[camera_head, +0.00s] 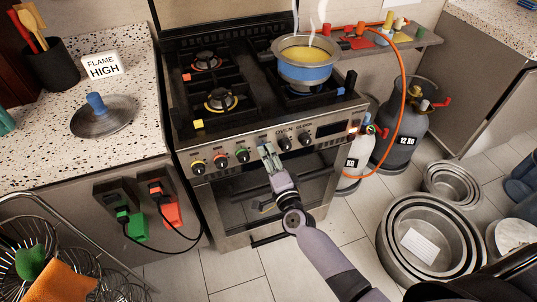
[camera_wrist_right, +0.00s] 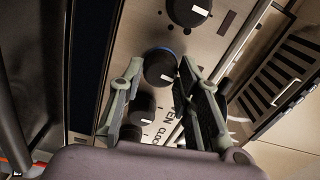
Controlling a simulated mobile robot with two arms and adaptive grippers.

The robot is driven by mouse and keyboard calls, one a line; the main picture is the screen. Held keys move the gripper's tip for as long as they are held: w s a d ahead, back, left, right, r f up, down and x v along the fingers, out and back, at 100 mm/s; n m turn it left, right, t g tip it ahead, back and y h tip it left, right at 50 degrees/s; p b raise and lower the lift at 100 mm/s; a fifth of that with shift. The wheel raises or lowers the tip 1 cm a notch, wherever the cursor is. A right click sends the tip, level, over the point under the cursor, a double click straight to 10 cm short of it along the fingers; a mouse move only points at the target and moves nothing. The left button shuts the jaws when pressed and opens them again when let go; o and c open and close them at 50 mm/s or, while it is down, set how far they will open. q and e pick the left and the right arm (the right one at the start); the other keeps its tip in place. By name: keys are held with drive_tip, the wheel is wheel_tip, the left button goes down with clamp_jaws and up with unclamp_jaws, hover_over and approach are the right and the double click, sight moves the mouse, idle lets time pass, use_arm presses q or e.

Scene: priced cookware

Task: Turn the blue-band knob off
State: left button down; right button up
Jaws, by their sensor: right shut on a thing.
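The blue-band knob (camera_wrist_right: 160,68) is a black knob with a white pointer mark, and a bit of its blue ring shows in the right wrist view. My right gripper (camera_wrist_right: 160,72) has a finger on each side of it and is shut on it. In the head view my right gripper (camera_head: 267,152) is at the oven's front panel and largely hides this knob. A steel pot with a blue band (camera_head: 305,75) and yellow contents steams on the front right burner. My left gripper is not in view.
A green-band knob (camera_head: 242,154) and other knobs (camera_head: 284,144) sit close on either side along the panel. An orange hose (camera_head: 402,80) runs to gas cylinders (camera_head: 402,125) at the right. Nested steel pots (camera_head: 388,245) stand on the floor. A "FLAME HIGH" sign (camera_head: 102,65) stands on the left counter.

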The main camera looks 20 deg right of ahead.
drive_tip(key=shift+n, duration=0.4)
drive_tip(key=o, duration=1.1)
drive_tip(key=shift+o, duration=0.2)
drive_tip(key=shift+s, duration=0.15)
drive_tip(key=s, duration=1.1)
drive_tip(key=shift+s+d, duration=0.15)
drive_tip(key=shift+s, duration=0.25)
